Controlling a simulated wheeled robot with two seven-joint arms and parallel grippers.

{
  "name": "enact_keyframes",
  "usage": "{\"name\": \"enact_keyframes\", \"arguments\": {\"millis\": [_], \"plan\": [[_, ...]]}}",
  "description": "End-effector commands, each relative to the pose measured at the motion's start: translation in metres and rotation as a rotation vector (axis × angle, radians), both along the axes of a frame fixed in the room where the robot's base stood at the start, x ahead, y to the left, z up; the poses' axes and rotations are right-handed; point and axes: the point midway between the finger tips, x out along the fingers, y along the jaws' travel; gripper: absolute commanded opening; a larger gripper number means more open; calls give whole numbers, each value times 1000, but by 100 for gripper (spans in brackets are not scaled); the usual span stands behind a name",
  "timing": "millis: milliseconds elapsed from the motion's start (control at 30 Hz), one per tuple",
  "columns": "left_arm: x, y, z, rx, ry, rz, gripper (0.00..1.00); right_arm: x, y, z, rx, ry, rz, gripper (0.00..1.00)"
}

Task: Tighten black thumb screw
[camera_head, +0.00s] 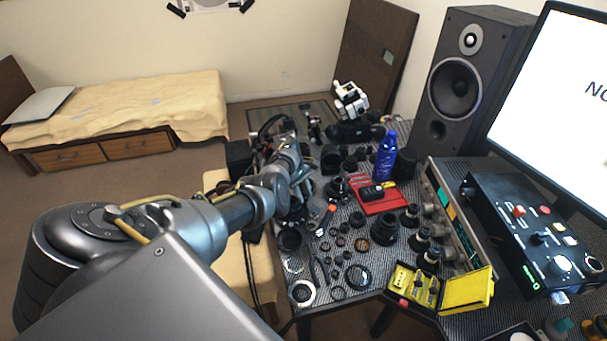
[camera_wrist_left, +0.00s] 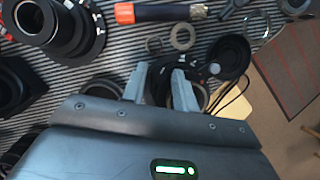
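My left gripper (camera_wrist_left: 160,70) points down at the striped table top in the left wrist view. Its two grey fingers stand apart, with a dark round part (camera_wrist_left: 160,82) between or just beyond them. I cannot tell whether the fingers touch this part, or whether it is the black thumb screw. No thumb screw can be made out clearly in either view. In the head view my left arm (camera_head: 240,207) reaches in from the left to the table's left side. Its fingertips are hidden there among dark parts. My right gripper is not in view.
Lens parts and rings crowd the table, including a black lens barrel (camera_wrist_left: 48,25) and an orange-handled tool (camera_wrist_left: 155,12). A red tray (camera_head: 385,205), a blue bottle (camera_head: 386,158) and a yellow case (camera_head: 466,291) stand to the right. A speaker (camera_head: 462,80) stands behind.

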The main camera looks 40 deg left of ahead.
Motion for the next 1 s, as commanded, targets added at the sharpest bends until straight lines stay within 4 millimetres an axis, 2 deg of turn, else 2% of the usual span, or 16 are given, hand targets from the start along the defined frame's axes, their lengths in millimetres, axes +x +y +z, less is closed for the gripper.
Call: {"name": "enact_keyframes", "arguments": {"millis": [100, 633, 767, 1000], "plan": [[0, 0, 0, -1, 1, 1, 43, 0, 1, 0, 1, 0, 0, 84], [-2, 4, 2, 1, 3, 5, 43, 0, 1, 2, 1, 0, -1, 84], [-2, 8, 12, 2, 2, 6, 43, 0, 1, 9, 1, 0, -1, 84], [1, 18, 46, 3, 0, 2, 43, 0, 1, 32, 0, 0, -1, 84]]}}
